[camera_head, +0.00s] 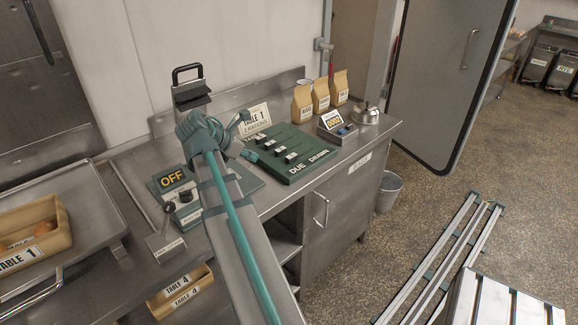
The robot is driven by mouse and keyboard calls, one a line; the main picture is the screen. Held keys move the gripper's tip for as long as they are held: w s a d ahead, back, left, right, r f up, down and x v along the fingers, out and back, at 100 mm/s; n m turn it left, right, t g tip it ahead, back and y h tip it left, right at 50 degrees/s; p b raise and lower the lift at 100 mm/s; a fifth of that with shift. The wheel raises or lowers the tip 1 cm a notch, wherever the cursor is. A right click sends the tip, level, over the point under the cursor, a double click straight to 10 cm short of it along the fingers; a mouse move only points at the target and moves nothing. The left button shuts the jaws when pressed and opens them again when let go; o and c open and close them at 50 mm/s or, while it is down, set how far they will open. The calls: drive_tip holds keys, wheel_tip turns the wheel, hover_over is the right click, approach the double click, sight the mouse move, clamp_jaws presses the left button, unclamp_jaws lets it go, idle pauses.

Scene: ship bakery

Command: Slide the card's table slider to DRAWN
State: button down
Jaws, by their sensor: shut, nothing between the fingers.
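The card (255,119) reads "TABLE 1, 2 RATIONS" and stands upright behind the slider board. The green slider board (312,166) lies on the steel counter, marked DUE on the left and DRAWN on the right along its front edge. It has several dark sliders with pale labels, too small to read. The visible sliders, such as the front one (291,158), sit toward the DUE side. My gripper (243,118) is shut and empty, at the card's left edge and near the board's back left corner. My arm hides part of the counter left of the board.
A panel showing OFF (172,180) with a lever is left of my arm. A small scale-like device (336,126), a metal bell-shaped object (365,115) and paper bags (321,96) stand right of and behind the board. A Table 1 crate (62,238) is at left.

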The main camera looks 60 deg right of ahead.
sight(286, 162)
drive_tip(key=shift+s+d+n, duration=0.2)
drive_tip(key=shift+s+n, duration=0.05)
drive_tip(key=shift+n, duration=0.05)
drive_tip(key=shift+f, duration=0.1)
drive_tip(key=x, duration=0.9)
drive_tip(key=shift+s+d+f+p, duration=0.1)
drive_tip(key=shift+d+f+p, duration=0.05)
drive_tip(key=shift+d+p, duration=0.25)
drive_tip(key=shift+s+d, duration=0.2)
drive_tip(key=shift+d, duration=0.95)
drive_tip(key=shift+s+d+f+p, duration=0.1)
drive_tip(key=shift+s+d+p, duration=0.1)
drive_tip(key=shift+d, duration=0.2)
drive_tip(key=shift+s+d+p, duration=0.1)
drive_tip(key=shift+d+p, duration=0.1)
drive_tip(key=shift+d, duration=0.25)
drive_tip(key=shift+w, duration=0.15)
